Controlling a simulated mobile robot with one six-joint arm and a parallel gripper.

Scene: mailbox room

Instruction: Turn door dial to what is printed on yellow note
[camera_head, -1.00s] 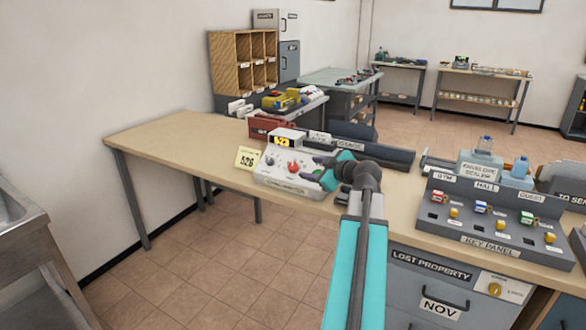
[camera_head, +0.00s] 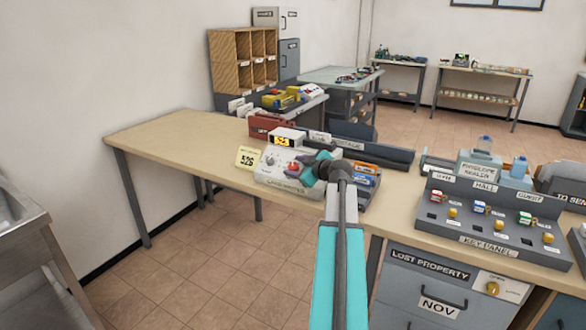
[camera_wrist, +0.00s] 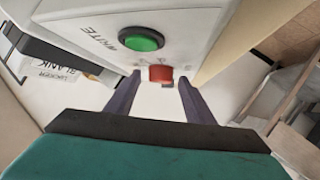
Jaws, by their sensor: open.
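The white device (camera_head: 272,180) has a small lit display (camera_head: 282,141) with digits too small to read surely. A red knob (camera_head: 294,168) sits on its face. My gripper (camera_head: 306,168) is over the device's right part. In the wrist view, my open gripper (camera_wrist: 160,78) has one finger on each side of the red knob (camera_wrist: 161,74); I cannot tell whether they touch it. A green button (camera_wrist: 141,39) marked WRITE is beside it.
Orange and blue items (camera_head: 366,175) lie right of the device. A grey key panel (camera_head: 485,220) stands farther right, above a LOST PROPERTY drawer front with a gold knob (camera_head: 492,288). The table's left part (camera_head: 170,140) is clear.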

